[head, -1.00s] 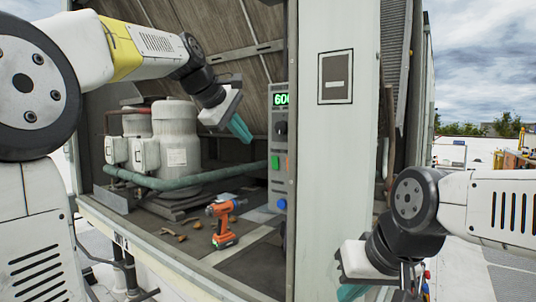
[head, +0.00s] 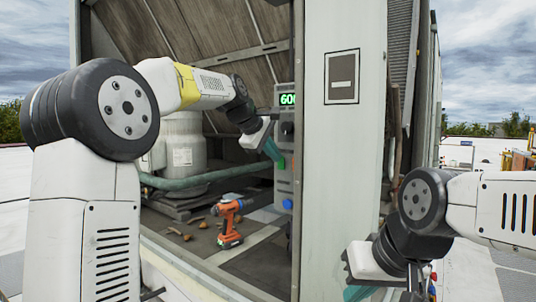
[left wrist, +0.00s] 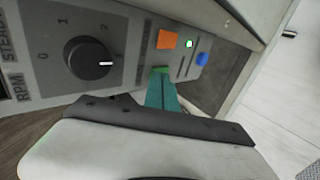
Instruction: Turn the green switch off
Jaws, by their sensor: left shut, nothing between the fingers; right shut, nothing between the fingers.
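The grey control panel (head: 284,183) stands inside the cabinet's right post, with a lit green display (head: 288,99). In the left wrist view, the green switch (left wrist: 160,70) shows only as a sliver at the tips of my left gripper (left wrist: 161,92), which cover the rest. In the head view, the left gripper (head: 273,149) is shut and empty, its teal fingers pointing at the green switch (head: 280,163). I cannot tell whether they touch it. A small green lamp (left wrist: 189,43) glows near the orange switch (left wrist: 167,40). My right gripper (head: 356,292) is shut, low outside the cabinet, partly cut off.
A black knob (left wrist: 90,58) marked 0, 1, 2 and a blue button (left wrist: 202,59) are on the panel. An orange drill (head: 230,222) stands on the cabinet floor by loose brown bits. A white post (head: 343,190) divides my two arms.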

